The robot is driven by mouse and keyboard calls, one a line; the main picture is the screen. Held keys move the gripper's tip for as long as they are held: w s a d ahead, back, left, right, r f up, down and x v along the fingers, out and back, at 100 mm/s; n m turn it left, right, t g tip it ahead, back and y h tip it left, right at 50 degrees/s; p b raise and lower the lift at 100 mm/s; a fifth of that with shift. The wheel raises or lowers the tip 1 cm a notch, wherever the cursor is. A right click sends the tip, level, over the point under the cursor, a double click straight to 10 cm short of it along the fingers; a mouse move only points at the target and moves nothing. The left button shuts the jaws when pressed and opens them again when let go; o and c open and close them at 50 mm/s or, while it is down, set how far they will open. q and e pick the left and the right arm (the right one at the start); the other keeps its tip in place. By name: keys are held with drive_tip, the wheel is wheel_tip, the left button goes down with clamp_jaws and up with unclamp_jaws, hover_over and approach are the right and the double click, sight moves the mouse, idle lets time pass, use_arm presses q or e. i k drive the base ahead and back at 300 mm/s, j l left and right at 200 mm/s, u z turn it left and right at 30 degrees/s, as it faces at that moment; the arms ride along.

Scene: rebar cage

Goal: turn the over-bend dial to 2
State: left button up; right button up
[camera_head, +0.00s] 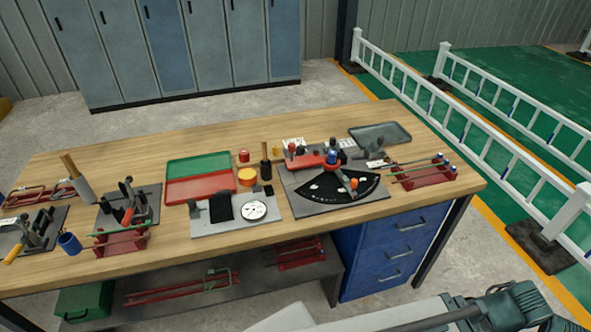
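A white round dial (254,210) with dark marks lies on the front right of a grey plate (225,229) at the middle of the workbench. Its marks are too small to read, so I cannot tell its setting. A black block (222,206) stands on the same plate to the left of the dial. To the right is a bender with a black fan-shaped scale (329,189), a red arm (308,161) and an orange knob. Part of my arm shows at the bottom right, well away from the dial. Neither gripper is in view.
The wooden workbench (120,156) also bears red and green trays (200,188), a yellow-orange roll (247,177), a grey tray (380,133), red racks (424,174) and several tools at left. Blue drawers (392,250) stand under its right end. A white fence is behind at right.

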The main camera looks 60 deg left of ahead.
sight(300, 150)
drive_tip(key=u, duration=1.75)
